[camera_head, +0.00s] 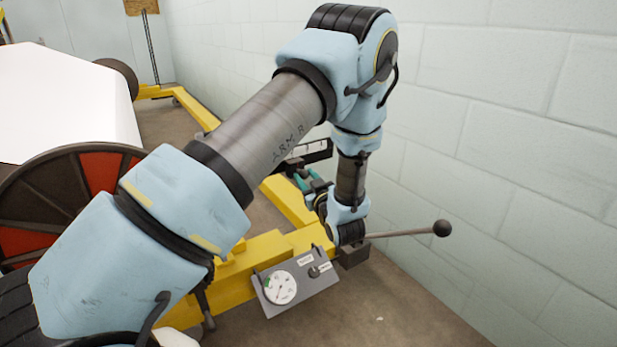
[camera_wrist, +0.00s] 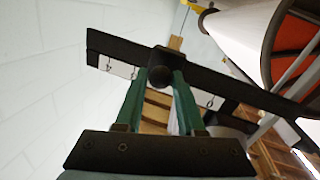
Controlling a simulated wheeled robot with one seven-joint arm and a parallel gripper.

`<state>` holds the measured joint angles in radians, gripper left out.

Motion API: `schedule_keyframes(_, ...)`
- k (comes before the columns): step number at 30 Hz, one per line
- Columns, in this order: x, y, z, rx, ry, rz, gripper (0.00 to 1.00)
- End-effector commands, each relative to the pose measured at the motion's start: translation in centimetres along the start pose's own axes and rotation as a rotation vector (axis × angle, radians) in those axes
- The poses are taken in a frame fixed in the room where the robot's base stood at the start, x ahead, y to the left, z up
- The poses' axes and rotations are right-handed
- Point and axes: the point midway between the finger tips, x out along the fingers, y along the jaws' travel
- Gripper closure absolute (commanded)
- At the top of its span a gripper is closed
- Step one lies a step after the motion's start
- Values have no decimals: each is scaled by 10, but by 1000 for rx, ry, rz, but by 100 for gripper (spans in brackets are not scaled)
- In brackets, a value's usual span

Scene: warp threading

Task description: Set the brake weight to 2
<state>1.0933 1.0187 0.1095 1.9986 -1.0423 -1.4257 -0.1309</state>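A dark bar (camera_wrist: 225,84) with white plates (camera_wrist: 118,68) on its side crosses the wrist view. The bar also shows behind my arm in the head view (camera_head: 318,152). A round black knob (camera_wrist: 160,77) sits at the bar. My gripper (camera_wrist: 163,78) has green fingers set apart, one on each side of the knob. I cannot tell whether they touch it. In the head view my gripper (camera_head: 312,180) is partly hidden by my arm. I cannot make out which part is the brake weight, and any marks on the plates are unreadable.
A yellow frame (camera_head: 236,272) runs beneath my arm. A grey panel with a white dial (camera_head: 280,287) and a ball-ended lever (camera_head: 441,228) stand near the wrist. A large white roll (camera_head: 65,95) with a red-and-black flange is at left. A block wall (camera_head: 500,130) is close at right.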

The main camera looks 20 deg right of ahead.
Motion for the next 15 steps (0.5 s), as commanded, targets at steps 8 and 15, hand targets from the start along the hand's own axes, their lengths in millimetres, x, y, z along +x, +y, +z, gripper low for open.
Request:
schedule_keyframes(8,0,1,0,0,0,1,34)
schedule_keyframes(15,-1,1,0,0,0,1,34)
